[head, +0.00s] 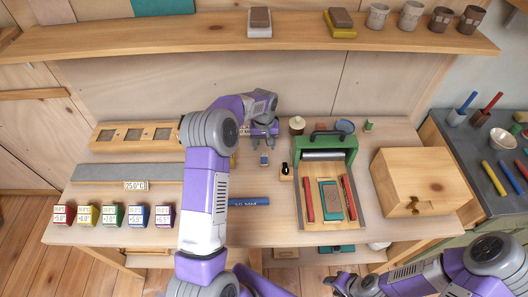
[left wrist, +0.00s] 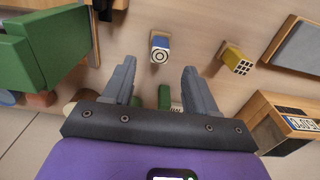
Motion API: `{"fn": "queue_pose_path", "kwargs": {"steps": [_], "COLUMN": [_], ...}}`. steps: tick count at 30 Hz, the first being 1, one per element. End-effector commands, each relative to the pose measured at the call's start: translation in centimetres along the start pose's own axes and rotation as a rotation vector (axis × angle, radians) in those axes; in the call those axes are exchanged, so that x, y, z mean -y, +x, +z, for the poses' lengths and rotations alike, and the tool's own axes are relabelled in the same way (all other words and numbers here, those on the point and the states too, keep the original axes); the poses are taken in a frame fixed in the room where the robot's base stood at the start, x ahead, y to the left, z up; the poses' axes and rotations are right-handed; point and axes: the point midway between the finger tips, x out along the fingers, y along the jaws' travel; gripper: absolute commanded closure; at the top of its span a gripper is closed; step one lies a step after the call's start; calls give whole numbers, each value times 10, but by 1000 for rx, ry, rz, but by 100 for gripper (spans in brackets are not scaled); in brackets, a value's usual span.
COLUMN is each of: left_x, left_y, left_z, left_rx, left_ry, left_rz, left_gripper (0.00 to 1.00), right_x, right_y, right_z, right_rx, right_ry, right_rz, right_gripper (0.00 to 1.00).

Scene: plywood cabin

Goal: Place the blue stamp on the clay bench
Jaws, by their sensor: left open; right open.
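The blue stamp (head: 264,159) stands on the wooden worktop just in front of my left gripper (head: 264,131). In the left wrist view the blue stamp (left wrist: 160,46) shows a pale face with a ring mark, beyond the fingertips and roughly between them. My left gripper (left wrist: 158,72) is open, with nothing held; the stamp is apart from both fingers. My right gripper (head: 352,284) is open and empty at the bottom edge, low in front of the worktop. No surface is labelled as the clay bench; a dark-topped bench (head: 455,140) stands at the right.
A yellow stamp (left wrist: 236,60) stands beside the blue one. A green press (head: 325,146) and a wooden box (head: 420,180) fill the worktop's right. The dark bench holds cups and coloured sticks. A shelf (head: 200,35) runs above.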

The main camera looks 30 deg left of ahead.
Motion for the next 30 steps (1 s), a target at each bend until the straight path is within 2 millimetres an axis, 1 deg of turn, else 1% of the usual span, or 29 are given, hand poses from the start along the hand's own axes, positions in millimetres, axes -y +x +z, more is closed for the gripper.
{"fn": "queue_pose_path", "kwargs": {"steps": [1,3,7,12,26,29,30], "left_x": [0,0,0,0,0,0,0], "left_y": [-12,-22,-34,-39,-39,-49,-56], "left_z": [-1,0,0,0,0,0,0], "left_rx": [-3,-3,-1,1,1,1,0], "left_ry": [0,0,1,1,1,0,0], "left_rz": [0,1,1,0,0,0,0], "left_gripper": [43,43,43,43,43,43,43], "right_x": [1,1,1,1,2,5,8], "right_y": [-2,-2,-4,-4,-4,-13,-20], "right_z": [0,0,0,0,0,1,1], "right_rx": [0,0,0,0,0,0,0], "right_ry": [0,0,0,0,0,0,0], "right_rz": [0,0,0,0,0,0,0], "right_gripper": [57,57,57,57,57,57,57]}}
